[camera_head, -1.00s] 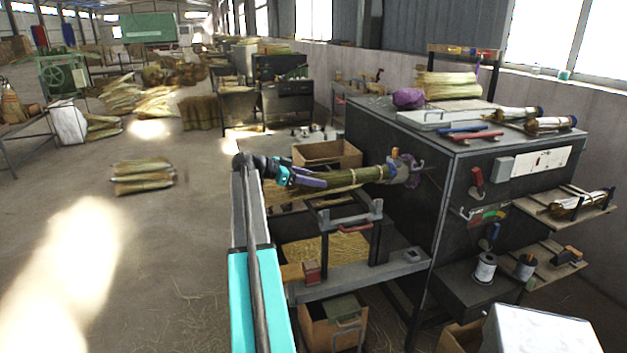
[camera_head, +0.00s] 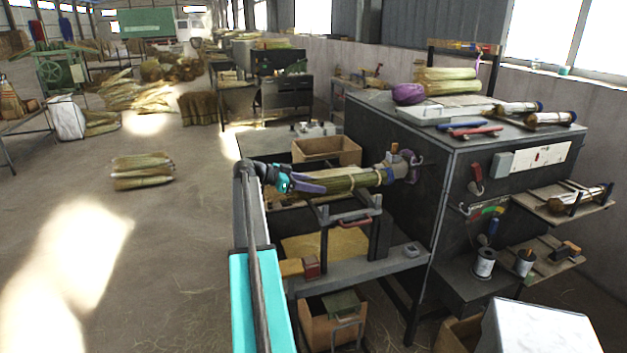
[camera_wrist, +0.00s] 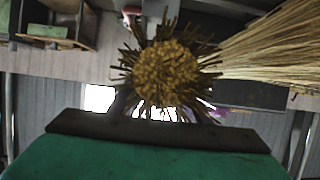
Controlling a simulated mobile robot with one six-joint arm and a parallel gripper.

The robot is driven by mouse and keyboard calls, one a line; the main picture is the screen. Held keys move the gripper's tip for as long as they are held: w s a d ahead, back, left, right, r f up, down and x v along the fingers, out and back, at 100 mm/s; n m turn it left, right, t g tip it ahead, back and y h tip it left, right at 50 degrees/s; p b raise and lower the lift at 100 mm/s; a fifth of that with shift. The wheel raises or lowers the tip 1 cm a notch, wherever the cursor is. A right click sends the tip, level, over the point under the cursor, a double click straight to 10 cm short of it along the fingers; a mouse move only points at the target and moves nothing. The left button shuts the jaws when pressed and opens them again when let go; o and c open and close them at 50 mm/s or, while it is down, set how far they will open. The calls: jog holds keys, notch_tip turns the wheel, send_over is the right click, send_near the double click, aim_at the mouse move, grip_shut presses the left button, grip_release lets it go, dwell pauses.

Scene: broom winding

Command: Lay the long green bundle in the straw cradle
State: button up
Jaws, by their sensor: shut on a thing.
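The long green bundle (camera_head: 350,181) lies roughly level across the picture in the head view, its right end at a grey clamp-like part on the dark machine. My gripper (camera_head: 298,183), with teal and purple parts, is shut on its left part. A dark frame with upright posts, apparently the straw cradle (camera_head: 345,215), stands just below the bundle; I cannot tell whether they touch. In the wrist view, a round cut end of a straw bundle (camera_wrist: 165,72) faces the camera above a green gripper part with a dark edge (camera_wrist: 160,130).
The dark machine cabinet (camera_head: 400,140) stands close on the right. An open cardboard box (camera_head: 327,150) sits behind the bundle. A tray of straw (camera_head: 325,245) and a grey bench edge (camera_head: 370,266) lie below. The floor at left is mostly open, with a straw stack (camera_head: 142,170).

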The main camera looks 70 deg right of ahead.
notch_tip(320, 180, down, 6)
jog(key=b, duration=0.3)
jog(key=shift+a+r+b, duration=0.1)
jog(key=shift+r+b, duration=0.1)
jog(key=shift+b, duration=0.15)
jog(key=shift+s+a+f, duration=0.1)
jog(key=shift+s+f, duration=0.05)
jog(key=shift+s, duration=0.05)
dwell(0.4)
jog(key=o, duration=1.1)
jog(key=shift+o, duration=0.2)
jog(key=shift+f, duration=0.1)
jog(key=d+r+b+v, duration=0.1)
jog(key=b+v, duration=0.2)
jog(key=v, duration=1.1)
jog(key=shift+w+a, duration=0.15)
jog(key=shift+w, duration=0.1)
